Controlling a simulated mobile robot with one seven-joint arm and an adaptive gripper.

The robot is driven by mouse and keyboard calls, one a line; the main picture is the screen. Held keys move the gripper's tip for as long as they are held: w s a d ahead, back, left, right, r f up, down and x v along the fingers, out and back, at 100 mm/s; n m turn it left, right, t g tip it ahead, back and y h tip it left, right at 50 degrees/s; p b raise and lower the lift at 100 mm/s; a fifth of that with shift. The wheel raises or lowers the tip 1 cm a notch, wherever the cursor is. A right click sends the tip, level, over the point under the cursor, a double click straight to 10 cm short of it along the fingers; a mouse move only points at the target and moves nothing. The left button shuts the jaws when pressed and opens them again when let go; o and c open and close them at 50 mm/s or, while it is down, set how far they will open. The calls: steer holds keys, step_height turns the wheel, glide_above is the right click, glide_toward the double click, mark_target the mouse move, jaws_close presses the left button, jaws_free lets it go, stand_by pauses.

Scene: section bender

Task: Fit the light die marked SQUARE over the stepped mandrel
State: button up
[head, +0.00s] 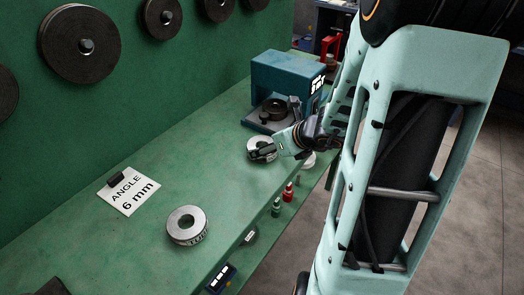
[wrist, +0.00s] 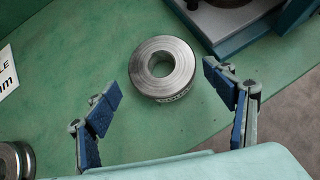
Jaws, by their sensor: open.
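A light metal ring die (head: 258,141) lies flat on the green bench in front of the bender. In the wrist view the die (wrist: 144,83) lies ahead of and between my open, empty fingers, with its hole facing up. Marking on its rim is too small to read. My gripper (head: 264,153) partly covers this die in the head view; its spread fingers (wrist: 162,86) show in the wrist view. A second light die (head: 187,232) lies nearer on the bench, its rim marking unreadable. The blue bender (head: 285,77) has a dark round post, perhaps the stepped mandrel (head: 274,106), on its plate.
A card reading ANGLE 6 mm (head: 130,192) lies on the bench left. Dark discs (head: 82,44) hang on the green wall. Small red (head: 288,192) and green bottles (head: 276,207) are at the bench's front edge. Bench between card and bender is clear.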

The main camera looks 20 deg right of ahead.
mark_target(262, 145)
steer(key=x, duration=0.2)
steer(key=b+x, duration=0.1)
steer(key=x, duration=0.2)
steer(key=shift+w+r, duration=0.15)
steer(key=shift+w, duration=0.15)
steer(key=shift+d+r, duration=0.1)
steer(key=c, duration=1.3)
